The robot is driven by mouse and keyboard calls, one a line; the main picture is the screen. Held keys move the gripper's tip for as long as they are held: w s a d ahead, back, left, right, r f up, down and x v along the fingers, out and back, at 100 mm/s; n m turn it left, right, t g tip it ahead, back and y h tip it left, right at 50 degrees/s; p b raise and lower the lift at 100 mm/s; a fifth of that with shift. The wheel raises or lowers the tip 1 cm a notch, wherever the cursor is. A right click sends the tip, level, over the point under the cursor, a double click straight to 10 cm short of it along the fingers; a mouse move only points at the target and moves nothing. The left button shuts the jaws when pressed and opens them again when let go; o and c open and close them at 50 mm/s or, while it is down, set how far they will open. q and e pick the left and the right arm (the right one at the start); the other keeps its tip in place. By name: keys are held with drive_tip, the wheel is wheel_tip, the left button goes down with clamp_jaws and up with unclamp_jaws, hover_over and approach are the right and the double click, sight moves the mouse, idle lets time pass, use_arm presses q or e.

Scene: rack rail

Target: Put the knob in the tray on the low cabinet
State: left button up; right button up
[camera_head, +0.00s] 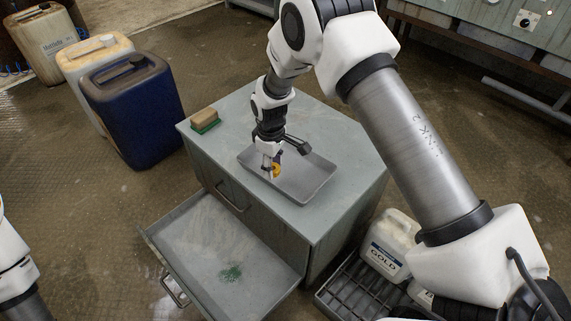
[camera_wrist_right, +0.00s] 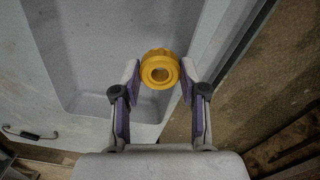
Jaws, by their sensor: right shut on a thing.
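The yellow knob (camera_wrist_right: 159,69) is a ring-shaped piece between the fingertips of my right gripper (camera_wrist_right: 160,80). In the head view the knob (camera_head: 276,171) shows over the grey tray (camera_head: 316,190). The tray lies on top of the low grey cabinet (camera_head: 340,135). My right gripper (camera_head: 270,172) points down over the tray's left part and is shut on the knob. I cannot tell whether the knob touches the tray floor. Only part of my left arm shows at the left edge of the head view; its gripper is out of view.
A sponge with a green base (camera_head: 205,120) sits on the cabinet's back left corner. An open drawer (camera_head: 205,245) sticks out at the front with green bits inside. A blue canister (camera_head: 135,110) stands left of the cabinet. A white jug (camera_head: 390,245) stands at the right.

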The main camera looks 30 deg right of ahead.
hover_over(286, 171)
drive_tip(key=shift+a+f+b, duration=0.15)
drive_tip(key=shift+f+b, duration=0.2)
drive_tip(key=shift+b, duration=0.05)
drive_tip(key=shift+d+f, duration=0.2)
wheel_tip(286, 171, down, 3)
drive_tip(key=shift+f+b, duration=0.1)
drive_tip(key=shift+b, duration=0.6)
drive_tip(key=o, duration=1.1)
drive_tip(key=shift+o, duration=0.2)
